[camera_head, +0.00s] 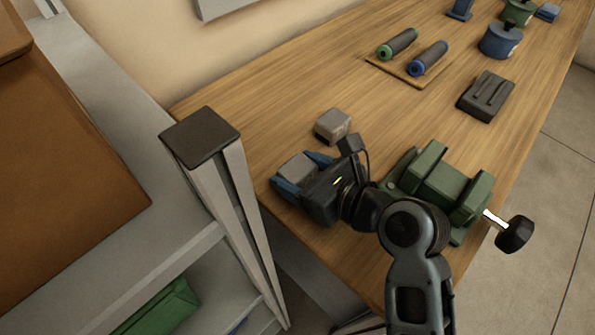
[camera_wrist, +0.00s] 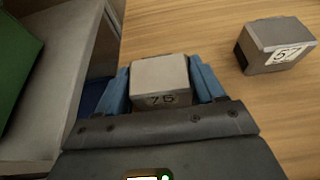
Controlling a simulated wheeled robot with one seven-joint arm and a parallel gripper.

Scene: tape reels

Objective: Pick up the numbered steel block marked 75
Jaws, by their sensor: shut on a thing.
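The steel block marked 75 (camera_wrist: 160,77) is a grey cube with its number facing the wrist camera. My gripper (camera_wrist: 162,85) has its two blue fingers on either side of the block and is shut on it. In the head view, my gripper (camera_head: 302,172) is at the left edge of the wooden table, with the grey top of the block (camera_head: 297,167) between the fingers. I cannot tell whether the block touches the table. A second steel block, marked 57 (camera_wrist: 276,44), rests on the table to the right in the wrist view, apart from my gripper; the head view shows it too (camera_head: 333,125).
A green vise (camera_head: 440,182) stands right of my gripper. A dark box (camera_head: 486,96), two rollers on a board (camera_head: 408,77) and a blue pot (camera_head: 501,41) lie farther back. A grey shelf post (camera_head: 215,180) stands close on the left. The table's middle is clear.

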